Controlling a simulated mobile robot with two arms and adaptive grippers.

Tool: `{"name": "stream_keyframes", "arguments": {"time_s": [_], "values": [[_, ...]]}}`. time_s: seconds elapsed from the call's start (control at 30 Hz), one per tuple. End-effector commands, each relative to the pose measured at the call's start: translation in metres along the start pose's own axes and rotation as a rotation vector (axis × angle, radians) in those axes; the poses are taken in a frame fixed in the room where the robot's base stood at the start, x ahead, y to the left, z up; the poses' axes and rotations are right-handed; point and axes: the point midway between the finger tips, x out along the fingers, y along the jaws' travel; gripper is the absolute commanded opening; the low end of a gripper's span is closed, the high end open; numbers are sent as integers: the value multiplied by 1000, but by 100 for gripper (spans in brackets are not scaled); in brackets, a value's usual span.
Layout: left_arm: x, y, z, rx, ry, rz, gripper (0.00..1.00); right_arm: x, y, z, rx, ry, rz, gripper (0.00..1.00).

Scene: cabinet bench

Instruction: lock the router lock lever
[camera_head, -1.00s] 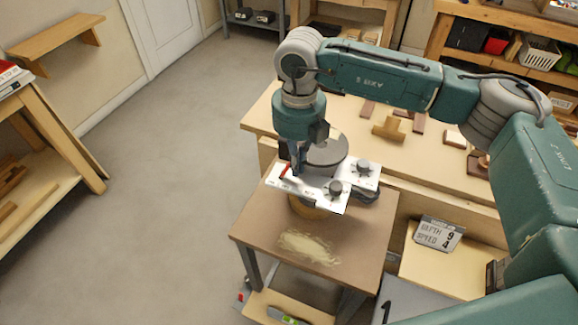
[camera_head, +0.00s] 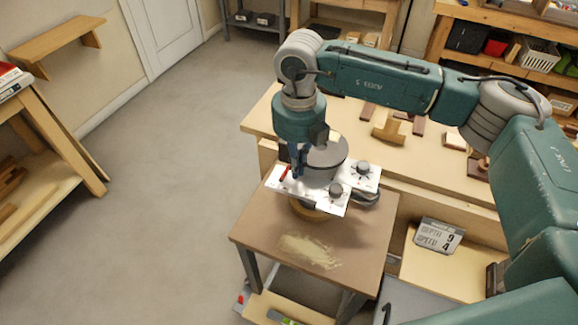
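The router (camera_head: 325,158) has a grey round body on a white control plate (camera_head: 325,199) with dark knobs. It stands at the back of a small brown-topped table (camera_head: 265,222). A small red lever (camera_head: 284,173) sticks up at the plate's left end. My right gripper (camera_head: 297,174) points down just right of the red lever, close over the plate. Its fingers are small and dark here, so I cannot tell whether they are open or touch the lever. My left gripper is out of view.
A sign reading depth 9, speed 4 (camera_head: 439,235) stands on a low shelf at right. Wooden pieces (camera_head: 388,128) lie on the long bench (camera_head: 350,125) behind the router. A pale dust patch (camera_head: 308,250) lies on the table front. Open floor is at left.

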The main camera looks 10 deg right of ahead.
Motion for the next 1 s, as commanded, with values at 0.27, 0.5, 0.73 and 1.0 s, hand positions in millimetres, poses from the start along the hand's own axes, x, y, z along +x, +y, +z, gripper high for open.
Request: {"name": "stream_keyframes", "arguments": {"time_s": [0.27, 0.5, 0.73, 1.0], "values": [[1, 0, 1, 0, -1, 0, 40, 0, 2, 1, 0, 0, 0, 0], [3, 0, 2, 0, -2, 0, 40, 0, 8, 4, 0, -1, 1, 0], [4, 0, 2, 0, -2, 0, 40, 0, 13, 7, 0, -1, 1, 0], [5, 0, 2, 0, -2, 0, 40, 0, 18, 10, 0, -1, 1, 0]]}}
